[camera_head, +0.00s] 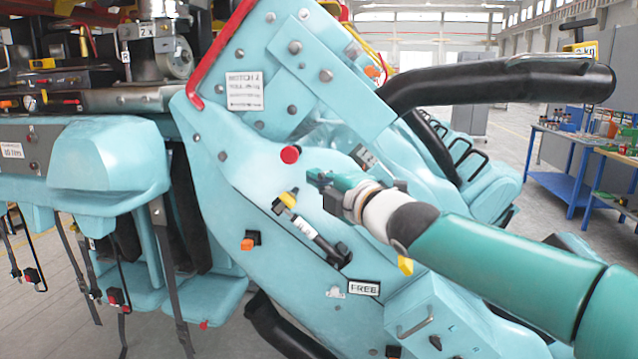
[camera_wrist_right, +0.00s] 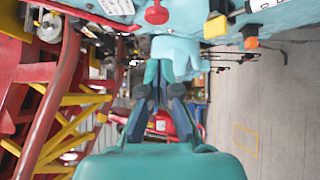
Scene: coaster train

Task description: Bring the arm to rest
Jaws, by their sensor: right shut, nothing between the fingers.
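My right arm (camera_head: 500,270) comes in from the lower right of the head view and reaches across the turquoise coaster car. Its gripper (camera_head: 322,180) is in front of the car's side panel (camera_head: 235,175), just below and right of a red button (camera_head: 290,154). In the right wrist view the gripper's fingers (camera_wrist_right: 165,78) are together with nothing between them. The red button also shows there, above the fingertips (camera_wrist_right: 157,13). I cannot tell whether the gripper touches the panel. My left gripper is not in view.
A yellow-topped lever (camera_head: 288,198) and a FREE label (camera_head: 364,288) are on the panel below the gripper. A black padded bar (camera_head: 500,82) juts out above my arm. Blue workbenches (camera_head: 560,155) stand at the right, with open floor before them.

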